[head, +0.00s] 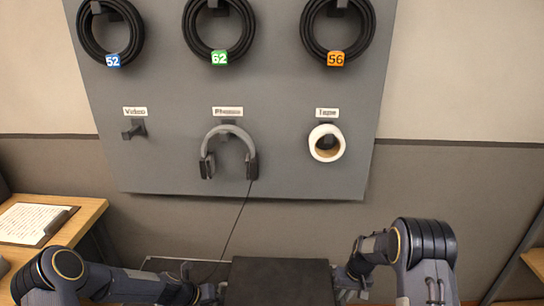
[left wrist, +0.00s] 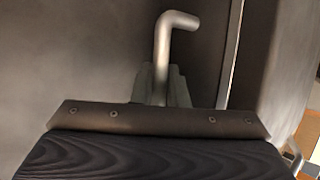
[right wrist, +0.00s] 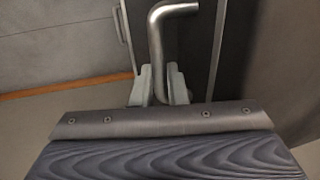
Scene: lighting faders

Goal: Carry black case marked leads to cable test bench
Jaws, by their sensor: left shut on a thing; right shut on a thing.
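The black case (head: 280,282) is at the bottom middle of the head view, between my two grippers, and its lower part is cut off. No lettering on it can be read. My left gripper (head: 210,292) is at the case's left side. In the left wrist view its fingers are shut around a bent metal handle (left wrist: 164,50). My right gripper (head: 350,284) is at the case's right side. In the right wrist view its fingers are shut around a similar bent metal handle (right wrist: 157,45). The cable test bench cannot be made out for certain.
A grey wall panel (head: 180,165) ahead holds coiled cables (head: 219,52), headphones (head: 229,145) with a hanging cord, and a tape roll (head: 327,143). A wooden desk (head: 85,217) with a clipboard (head: 35,222) stands at left. A wooden shelf edge (head: 535,262) is at right.

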